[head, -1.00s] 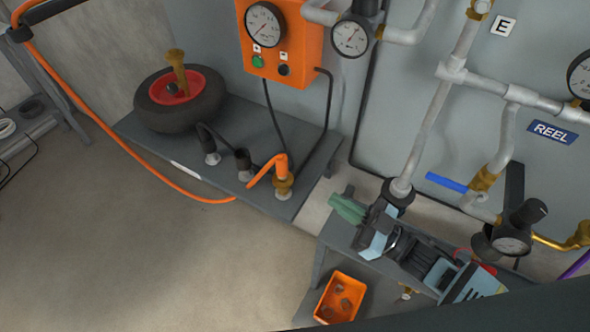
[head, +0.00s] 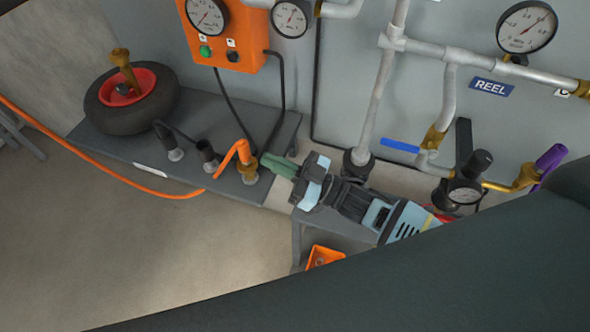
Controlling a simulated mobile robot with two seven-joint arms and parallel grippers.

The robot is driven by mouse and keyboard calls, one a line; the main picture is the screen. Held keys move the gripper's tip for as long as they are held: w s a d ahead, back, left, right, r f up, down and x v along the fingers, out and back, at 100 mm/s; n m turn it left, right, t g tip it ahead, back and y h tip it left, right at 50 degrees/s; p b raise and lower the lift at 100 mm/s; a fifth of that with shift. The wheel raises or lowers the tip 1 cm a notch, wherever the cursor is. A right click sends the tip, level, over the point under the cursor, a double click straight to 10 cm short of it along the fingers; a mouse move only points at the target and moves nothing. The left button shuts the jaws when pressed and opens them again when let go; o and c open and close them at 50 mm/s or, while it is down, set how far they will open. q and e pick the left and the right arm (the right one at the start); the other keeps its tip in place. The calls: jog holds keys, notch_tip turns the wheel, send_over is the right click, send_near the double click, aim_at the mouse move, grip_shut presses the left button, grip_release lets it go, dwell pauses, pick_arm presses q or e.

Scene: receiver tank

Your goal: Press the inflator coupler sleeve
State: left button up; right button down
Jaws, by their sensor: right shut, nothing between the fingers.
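A brass coupler (head: 250,174) stands on the grey bench shelf with the orange hose (head: 229,156) rising from its top. Two dark fittings with pale bases, the left one (head: 172,151) and the middle one (head: 208,156), stand in a row to its left. My right gripper (head: 270,163) has green fingers that are shut and empty. Its fingertips point left and lie just right of the brass coupler in the picture; I cannot tell whether they touch it. My left gripper is not in view.
An orange inflator box (head: 226,38) with gauge and green button hangs above the bench. A wheel (head: 131,101) lies on the shelf's left. Grey pipes (head: 381,90), a blue-handled valve (head: 399,145) and an orange bin (head: 325,257) are near my right arm.

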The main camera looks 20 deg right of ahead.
aim_at(250, 161)
jog(key=x, duration=0.3)
jog(key=shift+f, duration=0.1)
notch_tip(250, 161, down, 3)
jog(key=shift+s+d+r, duration=0.1)
jog(key=shift+f, duration=0.55)
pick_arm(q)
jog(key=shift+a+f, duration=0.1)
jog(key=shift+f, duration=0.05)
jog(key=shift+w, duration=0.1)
